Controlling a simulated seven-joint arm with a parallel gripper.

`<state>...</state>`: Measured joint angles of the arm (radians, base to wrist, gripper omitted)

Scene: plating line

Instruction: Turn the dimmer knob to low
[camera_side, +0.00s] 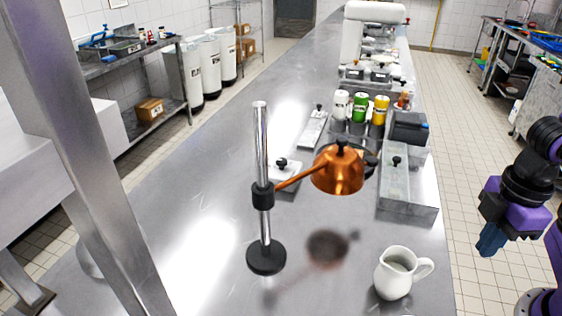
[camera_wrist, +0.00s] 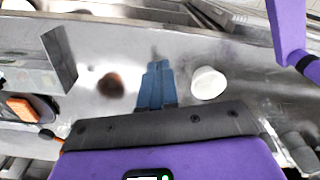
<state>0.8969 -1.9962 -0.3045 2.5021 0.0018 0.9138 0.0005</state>
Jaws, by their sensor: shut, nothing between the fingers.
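A copper heat lamp (camera_side: 338,172) hangs from a copper arm on a chrome post (camera_side: 261,150) with a round black base (camera_side: 266,257). A small black knob (camera_side: 341,143) sits on top of the lamp shade. I cannot tell for sure that it is the dimmer knob, and its setting is too small to read. My gripper (camera_side: 489,243) is off the right side of the counter, apart from the lamp, with its blue fingers together and empty. The closed fingers (camera_wrist: 156,84) also show in the wrist view, above blurred steel. The knob is not clear there.
A white pitcher (camera_side: 393,273) stands at the counter's near right, between the lamp and my gripper.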

